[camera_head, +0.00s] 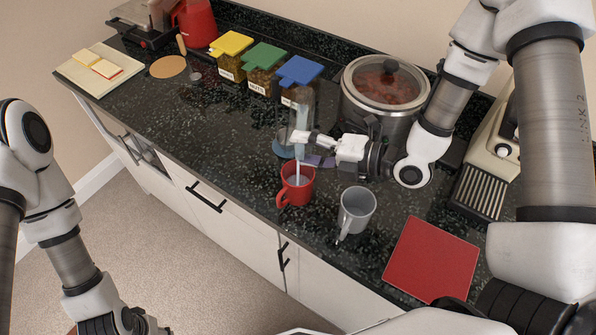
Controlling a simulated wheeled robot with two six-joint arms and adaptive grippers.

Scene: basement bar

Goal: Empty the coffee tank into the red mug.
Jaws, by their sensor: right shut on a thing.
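The red mug (296,189) stands upright near the counter's front edge, handle toward the left. My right gripper (306,137) is above it, shut on a clear container (303,106) that appears to be the coffee tank. The tank's contents are hard to make out. A pale, narrow vertical streak (298,168) runs from below the gripper into the mug; I cannot tell whether it is liquid or a solid part. My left gripper (142,323) is at the bottom edge, low in front of the counter and partly cut off; its jaws are unclear.
A grey mug (355,212) stands just right of the red mug. A red square mat (432,259) lies further right. A steel pot (385,92) with a glass lid and jars with yellow, green and blue (299,71) lids stand behind. The counter's left middle is clear.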

